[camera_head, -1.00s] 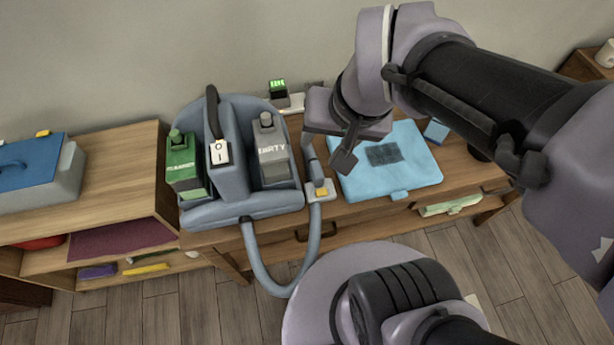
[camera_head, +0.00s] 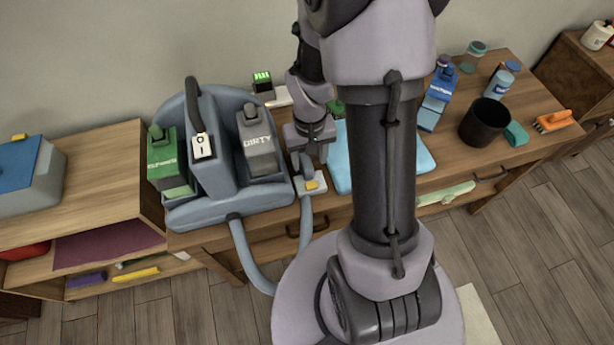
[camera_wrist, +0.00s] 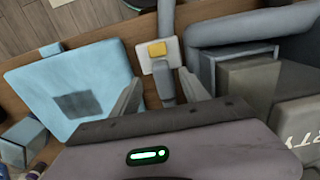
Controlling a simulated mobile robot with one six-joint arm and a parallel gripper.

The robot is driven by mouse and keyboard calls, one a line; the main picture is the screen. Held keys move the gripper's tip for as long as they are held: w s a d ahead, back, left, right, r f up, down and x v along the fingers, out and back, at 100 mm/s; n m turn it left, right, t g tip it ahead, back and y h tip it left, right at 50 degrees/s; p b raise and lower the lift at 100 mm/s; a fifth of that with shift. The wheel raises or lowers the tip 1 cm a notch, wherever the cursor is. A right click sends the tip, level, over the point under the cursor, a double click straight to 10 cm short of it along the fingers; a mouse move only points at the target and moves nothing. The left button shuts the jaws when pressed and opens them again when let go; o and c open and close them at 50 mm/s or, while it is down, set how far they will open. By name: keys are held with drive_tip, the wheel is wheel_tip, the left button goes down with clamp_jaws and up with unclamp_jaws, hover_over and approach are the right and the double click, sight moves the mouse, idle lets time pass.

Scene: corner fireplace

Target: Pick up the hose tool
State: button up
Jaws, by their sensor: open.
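The grey hose tool (camera_wrist: 165,83) sits at the end of the hose (camera_head: 243,255), by a pale clip with a yellow button (camera_head: 311,184) at the right side of the blue-grey cleaning machine (camera_head: 215,120). In the wrist view the clip (camera_wrist: 149,64) is just beyond my fingertips. My gripper (camera_wrist: 161,88) is open, with one finger on each side of the tool and a gap visible at both sides. In the head view my gripper (camera_head: 310,150) is low over the tool and hides most of it.
A light blue folded cloth or case (camera_wrist: 75,90) lies close beside one finger. The machine's tank marked DIRTY (camera_head: 259,145) stands close on the other side.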

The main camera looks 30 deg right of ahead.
sight(308, 167)
wheel_tip(308, 167, down, 5)
drive_tip(key=b, duration=0.2)
drive_tip(key=shift+w+a+b, duration=0.1)
drive_tip(key=shift+b, duration=0.25)
drive_tip(key=shift+r, duration=0.1)
clamp_jaws()
drive_tip(key=shift+r, duration=0.1)
